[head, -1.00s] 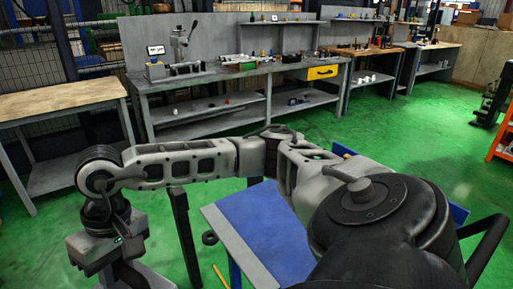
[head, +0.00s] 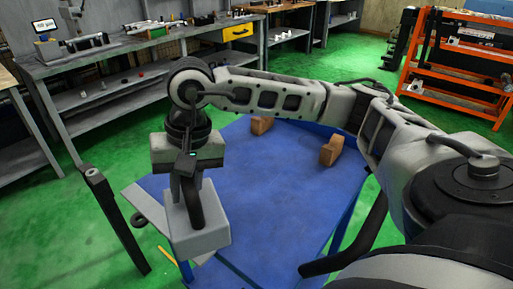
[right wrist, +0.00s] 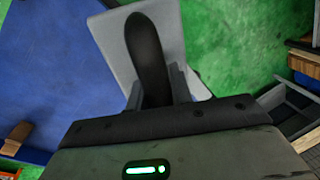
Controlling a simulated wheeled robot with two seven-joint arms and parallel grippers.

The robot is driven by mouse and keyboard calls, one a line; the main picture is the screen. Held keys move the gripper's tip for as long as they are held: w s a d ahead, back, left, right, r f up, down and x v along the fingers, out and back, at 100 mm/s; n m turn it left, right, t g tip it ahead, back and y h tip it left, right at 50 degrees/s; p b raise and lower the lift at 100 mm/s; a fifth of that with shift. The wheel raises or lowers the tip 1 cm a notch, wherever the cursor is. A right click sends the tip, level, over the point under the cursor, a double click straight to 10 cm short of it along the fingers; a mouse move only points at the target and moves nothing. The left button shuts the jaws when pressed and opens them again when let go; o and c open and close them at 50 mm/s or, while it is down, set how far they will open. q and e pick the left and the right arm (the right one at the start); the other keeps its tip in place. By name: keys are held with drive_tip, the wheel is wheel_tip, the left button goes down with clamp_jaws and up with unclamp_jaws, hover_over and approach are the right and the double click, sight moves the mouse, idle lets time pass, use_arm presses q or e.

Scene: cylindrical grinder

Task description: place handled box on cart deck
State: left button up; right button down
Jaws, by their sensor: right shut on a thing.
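The handled box (head: 205,240) is a light grey block with a black upright handle (head: 192,203). My right gripper (head: 187,178) is shut on that handle from above, and the box hangs below it. In the head view the box overlaps the near left part of the blue cart deck (head: 275,195); its height above the deck is hard to judge. In the right wrist view the grey box (right wrist: 105,38) and its black handle (right wrist: 146,55) show ahead of my gripper (right wrist: 158,95), with blue deck left and green floor right. My left gripper is not in view.
Two brown blocks (head: 331,151) (head: 262,125) stand on the deck's far part. Black bars rise beside the cart (head: 115,220). A grey workbench (head: 130,50) stands behind left and an orange rack (head: 465,65) at right. The middle of the deck is clear.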

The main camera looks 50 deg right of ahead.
drive_tip(key=d+r+m+b, duration=0.1)
drive_tip(key=r+m, duration=0.1)
drive_tip(key=m, duration=0.1)
drive_tip(key=d+r+m+t+h+b, duration=0.1)
drive_tip(key=r+m, duration=0.1)
drive_tip(key=m, duration=0.2)
drive_tip(key=d+r+m+b, duration=0.1)
drive_tip(key=d+r+m, duration=0.1)
drive_tip(key=m, duration=0.1)
drive_tip(key=shift+s+m+t+h, duration=0.1)
drive_tip(key=shift+m+t+h, duration=0.2)
drive_tip(key=shift+m, duration=0.1)
drive_tip(key=w+d+f, duration=0.2)
drive_tip(key=d+f, duration=0.4)
drive_tip(key=w+d+f+m, duration=0.1)
drive_tip(key=w+d+f, duration=0.2)
drive_tip(key=d+f, duration=0.3)
drive_tip(key=shift+w+d+m+p, duration=0.25)
drive_tip(key=shift+d+m+p, duration=0.05)
drive_tip(key=shift+d, duration=0.3)
drive_tip(key=shift+f, duration=0.1)
drive_tip(key=shift+f, duration=0.15)
drive_tip(key=c, duration=1.3)
unclamp_jaws()
drive_tip(key=shift+o, duration=0.2)
